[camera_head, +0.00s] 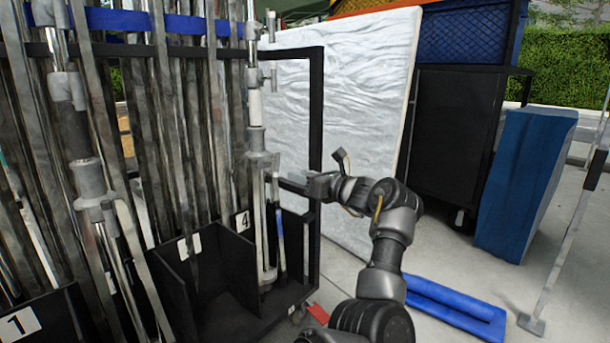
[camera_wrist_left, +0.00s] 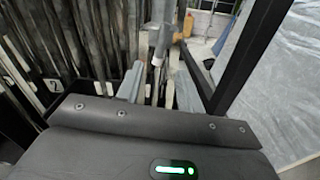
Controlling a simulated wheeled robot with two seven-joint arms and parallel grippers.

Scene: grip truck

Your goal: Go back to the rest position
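My left gripper (camera_head: 290,184) reaches in from the lower middle of the head view and points left at a grey metal stand (camera_head: 256,140). The stand is upright in the black compartment marked 4. In the left wrist view the two fingers of my left gripper (camera_wrist_left: 158,80) are apart, so it looks open. The stand (camera_wrist_left: 163,38) shows beyond and between the fingertips; I cannot tell whether they touch it. My right gripper is in neither view.
A black rack (camera_head: 318,110) with several metal poles fills the left side. A white wrapped panel (camera_head: 365,110) stands behind my arm. A black cabinet (camera_head: 455,135), a blue block (camera_head: 525,185) and a blue mat (camera_head: 455,305) are at the right. Some floor between them is clear.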

